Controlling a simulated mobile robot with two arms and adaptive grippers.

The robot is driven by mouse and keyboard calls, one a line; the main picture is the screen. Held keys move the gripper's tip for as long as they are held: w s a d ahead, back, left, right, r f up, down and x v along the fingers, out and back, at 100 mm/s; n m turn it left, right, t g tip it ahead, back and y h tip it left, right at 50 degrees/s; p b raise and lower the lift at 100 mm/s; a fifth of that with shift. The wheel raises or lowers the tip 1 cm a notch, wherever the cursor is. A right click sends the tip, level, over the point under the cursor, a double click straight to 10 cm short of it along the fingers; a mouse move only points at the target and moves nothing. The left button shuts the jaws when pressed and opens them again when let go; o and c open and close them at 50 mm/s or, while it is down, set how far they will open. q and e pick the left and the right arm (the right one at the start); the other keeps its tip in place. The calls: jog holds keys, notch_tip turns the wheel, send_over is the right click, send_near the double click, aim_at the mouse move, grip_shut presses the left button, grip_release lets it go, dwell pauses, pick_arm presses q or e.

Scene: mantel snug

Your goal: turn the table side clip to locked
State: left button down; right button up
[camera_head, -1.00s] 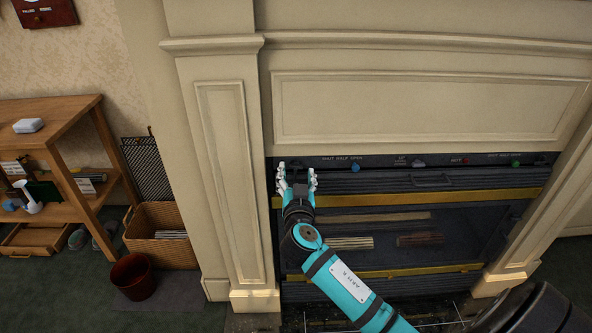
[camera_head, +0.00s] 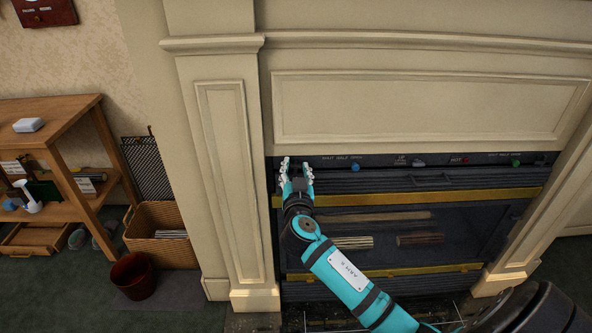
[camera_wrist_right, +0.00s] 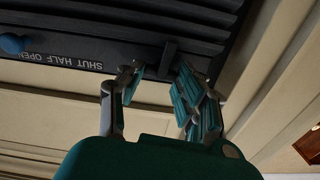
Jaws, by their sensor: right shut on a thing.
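In the head view my right gripper (camera_head: 297,168) reaches up to the left end of the dark control strip on the fireplace front. In the right wrist view its fingers (camera_wrist_right: 160,73) stand on both sides of a small dark upright clip (camera_wrist_right: 168,52) at the strip's edge. The gripper is shut on this clip. The fingers hide it in the head view. I see no readable label beside it, so I cannot tell its setting. My left gripper is not in view.
A blue knob (camera_head: 355,167) marked SHUT HALF OPEN sits right of the gripper; a red knob (camera_head: 465,160) and a green knob (camera_head: 515,164) are further right. A brass bar (camera_head: 420,194) runs just below. The cream pillar (camera_head: 225,130) stands close at left.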

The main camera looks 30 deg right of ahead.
jog(key=shift+n, duration=0.5)
jog(key=o, duration=1.1)
jog(key=shift+o, duration=0.2)
jog(key=shift+s, duration=0.1)
jog(key=v, duration=1.2)
jog(key=shift+f, duration=0.1)
